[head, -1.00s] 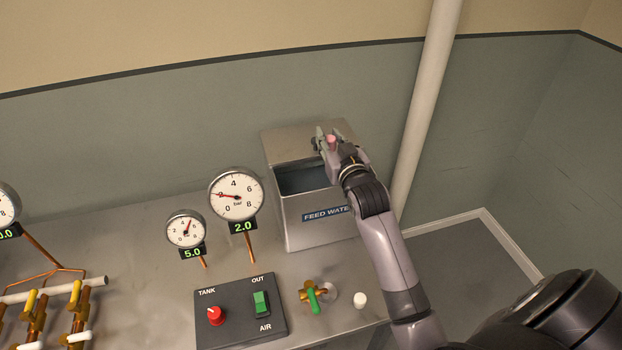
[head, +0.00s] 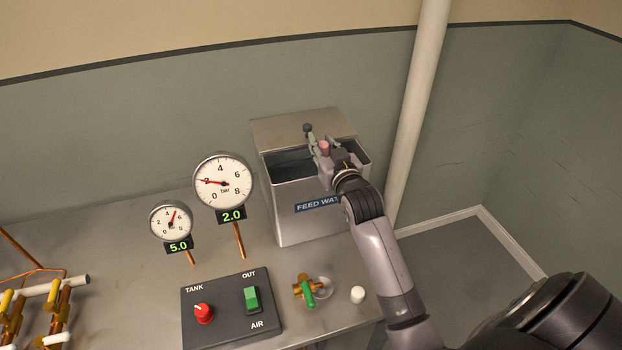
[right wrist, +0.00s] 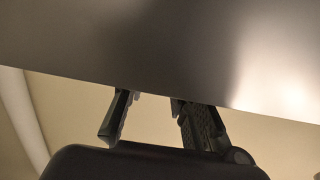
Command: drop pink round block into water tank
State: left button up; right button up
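The pink round block (head: 324,146) shows at the fingers of my right gripper (head: 321,145) in the head view. The fingers are around it. The gripper is over the right part of the open top of the metal feed water tank (head: 310,222). In the right wrist view the two fingers (right wrist: 152,112) stand apart against a grey metal surface; the block does not show there and their tips are partly hidden. My left gripper is in neither view.
The tank's lid (head: 300,128) lies back behind the opening. A pale vertical pipe (head: 414,115) stands right of the tank. Two gauges (head: 223,181) stand to its left; a control box (head: 231,306) and a green-handled valve (head: 310,290) are in front.

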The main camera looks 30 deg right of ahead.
jog(key=o, duration=0.5)
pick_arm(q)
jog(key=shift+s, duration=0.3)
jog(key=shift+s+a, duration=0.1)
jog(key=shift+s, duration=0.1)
pick_arm(e)
jog(key=shift+s, duration=0.1)
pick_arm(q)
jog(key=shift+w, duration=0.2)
pick_arm(e)
jog(key=v, duration=1.2)
jog(key=shift+f, duration=0.1)
